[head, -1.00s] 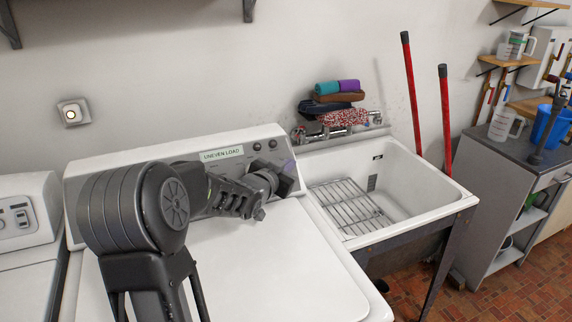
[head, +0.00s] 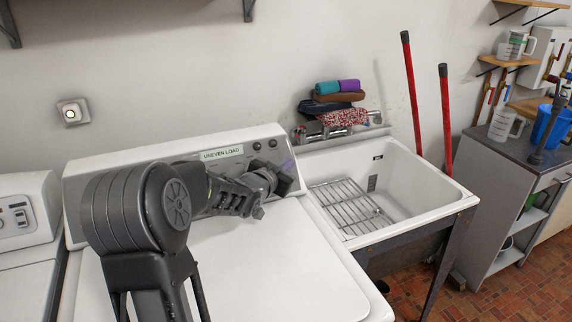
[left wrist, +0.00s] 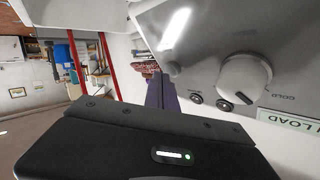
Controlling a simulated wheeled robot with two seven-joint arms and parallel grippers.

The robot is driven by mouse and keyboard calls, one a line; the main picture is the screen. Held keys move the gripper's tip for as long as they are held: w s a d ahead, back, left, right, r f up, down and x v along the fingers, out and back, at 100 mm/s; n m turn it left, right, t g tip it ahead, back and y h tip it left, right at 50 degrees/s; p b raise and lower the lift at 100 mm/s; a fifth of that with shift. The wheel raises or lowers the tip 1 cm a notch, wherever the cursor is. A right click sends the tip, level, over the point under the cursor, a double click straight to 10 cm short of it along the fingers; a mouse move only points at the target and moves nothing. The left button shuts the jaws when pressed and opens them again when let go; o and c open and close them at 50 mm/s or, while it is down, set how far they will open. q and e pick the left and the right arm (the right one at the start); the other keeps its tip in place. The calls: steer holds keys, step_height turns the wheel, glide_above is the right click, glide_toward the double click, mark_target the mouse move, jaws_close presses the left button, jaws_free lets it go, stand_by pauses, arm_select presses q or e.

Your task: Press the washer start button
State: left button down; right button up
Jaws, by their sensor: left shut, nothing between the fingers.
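The white washer (head: 270,260) stands in front of me, with a grey control panel (head: 130,168) along its back and an "UNEVEN LOAD" label (head: 222,154). Small dark round controls (head: 257,146) sit near the panel's right end. My left gripper (head: 290,180) is shut and empty in front of the panel's right part; its arm hides much of the panel. In the left wrist view, the dark shut fingers (left wrist: 160,93) are beside the panel (left wrist: 210,35), near a large knob (left wrist: 243,78) and two small round buttons (left wrist: 210,101). I cannot tell which control is the start button, or whether the fingers touch the panel.
A white utility tub (head: 420,185) with a wire rack (head: 350,207) stands right of the washer. Folded cloths (head: 337,100) lie behind it, near the faucet. Two red handles (head: 445,120) lean at the wall. Another white machine (head: 25,225) is at left. The washer lid is clear.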

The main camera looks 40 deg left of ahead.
arm_select(q)
steer(key=shift+w+a+f, duration=0.15)
steer(key=shift+a+f, duration=0.05)
steer(key=shift+a, duration=0.15)
stand_by(0.6)
steer(key=shift+d, duration=0.1)
steer(key=shift+s+d+r+b, duration=0.3)
steer(key=shift+d+r+b, duration=0.1)
steer(key=shift+d+b, duration=0.15)
steer(key=shift+d, duration=0.1)
steer(key=d, duration=0.1)
steer(key=s+d+r+b, duration=0.1)
steer(key=s+d+r, duration=0.1)
steer(key=shift+d+r, duration=0.25)
steer(key=shift+d, duration=0.1)
stand_by(0.4)
stand_by(0.8)
